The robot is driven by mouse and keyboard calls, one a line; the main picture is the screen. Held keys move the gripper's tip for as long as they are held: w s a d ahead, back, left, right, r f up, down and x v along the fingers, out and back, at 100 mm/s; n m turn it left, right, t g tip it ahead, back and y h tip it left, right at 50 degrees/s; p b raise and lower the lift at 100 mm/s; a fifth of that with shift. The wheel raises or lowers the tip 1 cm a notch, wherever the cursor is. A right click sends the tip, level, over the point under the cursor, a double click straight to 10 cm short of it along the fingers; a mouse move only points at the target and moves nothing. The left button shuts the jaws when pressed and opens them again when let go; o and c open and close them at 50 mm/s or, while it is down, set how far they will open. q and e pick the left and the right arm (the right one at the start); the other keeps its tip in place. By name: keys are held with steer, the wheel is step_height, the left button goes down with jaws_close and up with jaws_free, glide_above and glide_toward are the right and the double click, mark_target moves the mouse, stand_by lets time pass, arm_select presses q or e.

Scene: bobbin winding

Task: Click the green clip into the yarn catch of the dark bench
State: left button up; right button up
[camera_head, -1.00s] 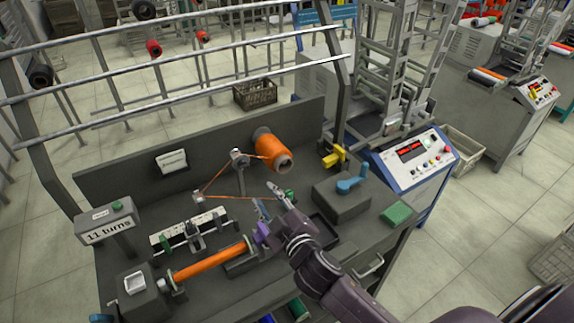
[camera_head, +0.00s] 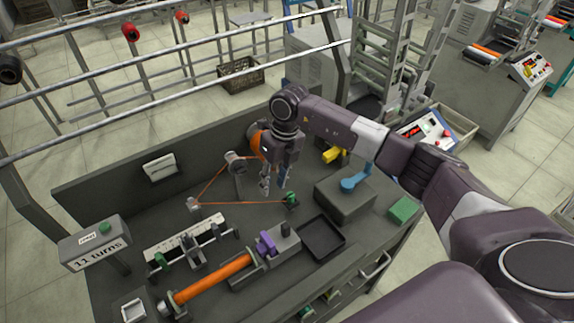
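The green clip (camera_head: 291,198) stands on the dark bench (camera_head: 92,205), right of the middle, with the orange yarn (camera_head: 250,203) running to it from the left. A small dark piece shows at its foot, perhaps the yarn catch; I cannot tell whether the clip is seated in it. My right gripper (camera_head: 269,190) points down just left of the clip, its two fingers apart with nothing seen between them. My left gripper is not in view.
A grey block with a blue lever (camera_head: 354,181), an empty black tray (camera_head: 322,238) and a green pad (camera_head: 404,209) lie to the right. A purple piece (camera_head: 266,243) and an orange bobbin (camera_head: 212,278) are at the front. A thread guide post (camera_head: 236,165) stands left of my gripper.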

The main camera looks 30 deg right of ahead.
steer(key=r+h, duration=0.1)
steer(key=h, duration=0.1)
glide_above(291, 194)
steer(key=shift+r+m, duration=0.15)
steer(key=shift+m, duration=0.15)
steer(key=shift+f+b, duration=0.3)
steer(key=shift+f, duration=0.15)
step_height(291, 194, down, 8)
steer(key=b, duration=0.5)
steer(key=shift+b, duration=0.35)
steer(key=shift+c, duration=0.4)
jaws_close()
steer(key=shift+r+p, duration=1.55)
steer(key=shift+r, duration=0.8)
steer(key=shift+f, duration=0.1)
